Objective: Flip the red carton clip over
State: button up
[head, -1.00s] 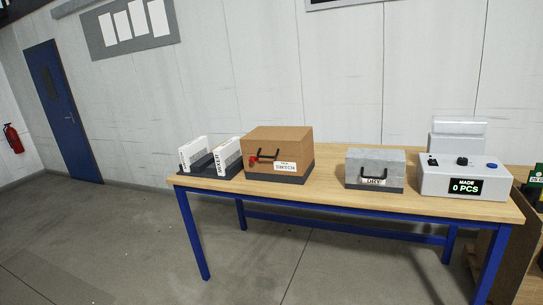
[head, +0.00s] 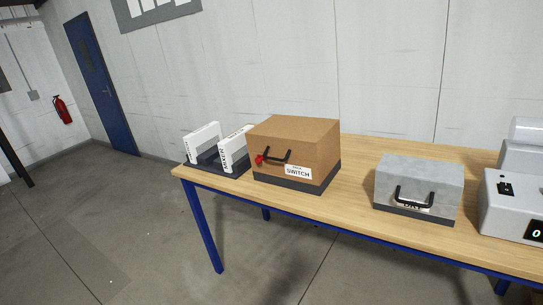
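The carton carries a white label reading "SWITCH" (head: 298,172) and stands on a dark base on the table. The clip is too small to tell its exact position. My gripper is not in view.
The wooden table (head: 350,205) has blue legs. Left of the carton, white upright pieces (head: 233,149) stand in a dark tray. To the right are a grey box with a handle (head: 418,180) and a grey machine (head: 512,208). Open floor lies in front.

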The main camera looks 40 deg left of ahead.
aim_at(258, 161)
jog(key=z, duration=0.55)
jog(key=i, duration=0.1)
jog(key=u, duration=1.7)
jog(key=k, duration=0.5)
jog(key=z, duration=0.55)
jog(key=i, duration=1.3)
jog(key=u, duration=0.65)
